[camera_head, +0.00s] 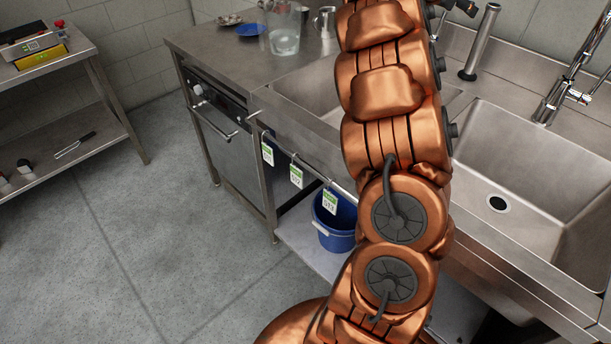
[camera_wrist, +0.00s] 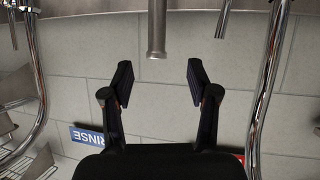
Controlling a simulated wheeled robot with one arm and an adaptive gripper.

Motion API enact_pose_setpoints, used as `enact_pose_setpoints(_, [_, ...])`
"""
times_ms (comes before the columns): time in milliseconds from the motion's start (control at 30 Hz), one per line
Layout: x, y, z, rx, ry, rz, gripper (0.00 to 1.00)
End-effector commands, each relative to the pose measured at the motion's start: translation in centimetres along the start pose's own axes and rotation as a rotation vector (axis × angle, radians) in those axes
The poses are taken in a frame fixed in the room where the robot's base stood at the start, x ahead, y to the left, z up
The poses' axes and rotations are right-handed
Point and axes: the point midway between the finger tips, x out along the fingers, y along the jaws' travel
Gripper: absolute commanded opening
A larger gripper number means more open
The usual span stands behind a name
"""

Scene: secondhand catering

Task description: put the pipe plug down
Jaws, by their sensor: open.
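The pipe plug (camera_head: 481,42) is a grey metal tube with a dark foot. In the head view it stands upright on the ledge behind the sinks, to the right of my arm. What looks like the same tube (camera_wrist: 157,28) shows at the top middle of the wrist view, with its wider rim pointing toward my gripper. My gripper (camera_wrist: 158,80) is open and empty, its two dark fingers apart. The tube's end lies just beyond the fingertips, in line with the gap and apart from both fingers. In the head view my arm hides most of the gripper.
A chrome faucet (camera_head: 560,90) stands right of the tube, over the right sink basin (camera_head: 540,160). Chrome pipes flank my gripper in the wrist view, and a blue RINSE sign (camera_wrist: 88,136) is on the wall. A clear jug (camera_head: 285,30) and blue plate (camera_head: 250,29) stand left.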

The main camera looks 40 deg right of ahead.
Motion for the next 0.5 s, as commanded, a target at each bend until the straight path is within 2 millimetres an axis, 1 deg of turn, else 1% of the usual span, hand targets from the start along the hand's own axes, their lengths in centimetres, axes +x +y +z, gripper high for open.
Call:
enact_pose_setpoints(33, [-1.5,-0.2,0.9,-0.025,-0.023,-0.006,0.59])
enact_pose_setpoints(100, [-3.5,-0.4,2.2,-0.060,-0.056,-0.016,0.59])
enact_pose_setpoints(167, [-4.9,-0.4,3.6,-0.094,-0.090,-0.020,0.59])
enact_pose_setpoints(267, [-7.5,-0.3,5.7,-0.145,-0.141,-0.040,0.59])
enact_pose_setpoints(500, [-13.7,0.1,11.8,-0.286,-0.273,-0.108,0.59])
